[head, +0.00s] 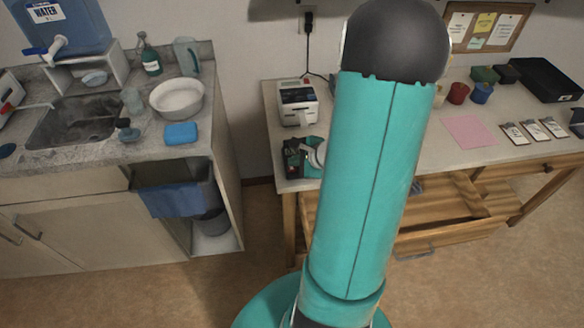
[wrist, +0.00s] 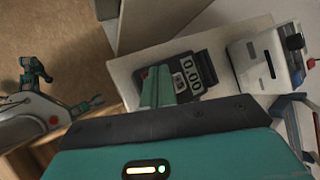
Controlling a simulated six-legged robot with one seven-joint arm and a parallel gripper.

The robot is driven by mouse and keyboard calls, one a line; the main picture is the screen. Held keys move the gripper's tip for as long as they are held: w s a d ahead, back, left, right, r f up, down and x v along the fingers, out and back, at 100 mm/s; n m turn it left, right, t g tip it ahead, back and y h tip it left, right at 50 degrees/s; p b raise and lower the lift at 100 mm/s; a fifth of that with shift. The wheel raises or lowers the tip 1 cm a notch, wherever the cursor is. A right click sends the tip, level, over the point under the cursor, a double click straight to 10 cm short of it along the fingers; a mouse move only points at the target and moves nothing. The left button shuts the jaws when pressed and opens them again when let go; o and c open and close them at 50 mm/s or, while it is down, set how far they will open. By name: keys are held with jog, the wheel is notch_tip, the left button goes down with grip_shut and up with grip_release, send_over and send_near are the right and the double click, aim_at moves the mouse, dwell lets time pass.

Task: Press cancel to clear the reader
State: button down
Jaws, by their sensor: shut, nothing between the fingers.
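The reader (wrist: 203,66) is a dark device near the left end of the right-hand table. Its display shows 0.00 in the wrist view. In the head view the reader (head: 293,160) is partly hidden by my arm. My gripper (wrist: 158,76) shows in the wrist view as teal fingers, shut and empty, in front of the reader's keypad side. The fingers cover much of the keys, and a small reddish patch shows just left of them. I cannot tell whether the fingertips touch the reader. My arm hides most of the gripper in the head view.
A white machine (head: 298,103) stands behind the reader on the table; it also shows in the wrist view (wrist: 262,58). A pink sheet (head: 469,131) and tagged cards (head: 531,131) lie to the right. A sink counter (head: 95,155) is at left, with open floor between.

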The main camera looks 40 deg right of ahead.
aim_at(295, 170)
jog(key=shift+r, duration=0.15)
jog(key=shift+r, duration=2.4)
jog(key=a+r+n+g+y, duration=0.1)
jog(key=a+r+n, duration=0.45)
jog(key=a, duration=0.35)
jog(key=a+r+n+g+y, duration=0.2)
jog(key=a+r+n, duration=0.3)
jog(key=a+n, duration=0.3)
jog(key=s+a+r+n+h, duration=0.4)
jog(key=s+a+r+n, duration=0.5)
jog(key=n, duration=0.3)
jog(key=shift+s+a+r+g, duration=0.2)
jog(key=shift+s+a+g, duration=0.1)
jog(key=shift+a, duration=0.3)
